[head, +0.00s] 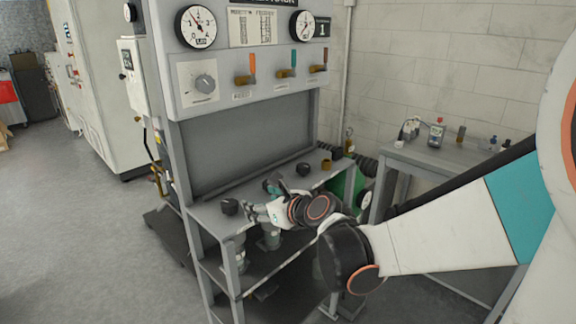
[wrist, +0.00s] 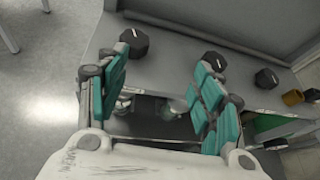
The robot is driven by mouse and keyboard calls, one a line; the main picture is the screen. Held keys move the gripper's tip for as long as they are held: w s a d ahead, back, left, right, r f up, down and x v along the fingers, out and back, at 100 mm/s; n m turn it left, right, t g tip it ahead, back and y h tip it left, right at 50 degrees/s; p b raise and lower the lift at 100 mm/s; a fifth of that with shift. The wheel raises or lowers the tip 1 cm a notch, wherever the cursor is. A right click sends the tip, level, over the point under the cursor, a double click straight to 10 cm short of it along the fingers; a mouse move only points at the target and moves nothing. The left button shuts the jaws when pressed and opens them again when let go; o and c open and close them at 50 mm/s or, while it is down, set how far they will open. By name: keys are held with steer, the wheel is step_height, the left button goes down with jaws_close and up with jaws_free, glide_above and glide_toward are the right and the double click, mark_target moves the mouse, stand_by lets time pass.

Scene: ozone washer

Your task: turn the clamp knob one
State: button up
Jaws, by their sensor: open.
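Several black knobs stand in a row on the grey bench shelf (head: 205,211). The left black knob (head: 229,207) shows in the wrist view (wrist: 134,42) just beyond my left finger's tip. The middle black knob (wrist: 215,60) is beside and partly behind my right fingertip. The right black knob (head: 303,169) also shows in the wrist view (wrist: 267,77). I cannot read which is clamp knob one. My gripper (head: 260,198) is open and empty over the shelf's front part. In the wrist view its teal-padded fingers (wrist: 165,62) are spread wide, with no knob between them.
An upright panel with gauges (head: 198,27) and coloured-handle valves (head: 286,67) rises behind the shelf. A brass-coloured knob (head: 326,164) stands at the shelf's right end. A side table (head: 450,160) with small items is at right. Open floor (head: 90,240) lies left.

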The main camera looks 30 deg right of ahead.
steer(key=w+d+r+t+h, duration=0.1)
steer(key=w+d+h, duration=0.2)
steer(key=d, duration=0.5)
steer(key=shift+w+r+n+h+b, duration=0.25)
steer(key=shift+r+n+h+b, duration=0.05)
steer(key=shift+n+h, duration=0.1)
steer(key=shift+f, duration=0.1)
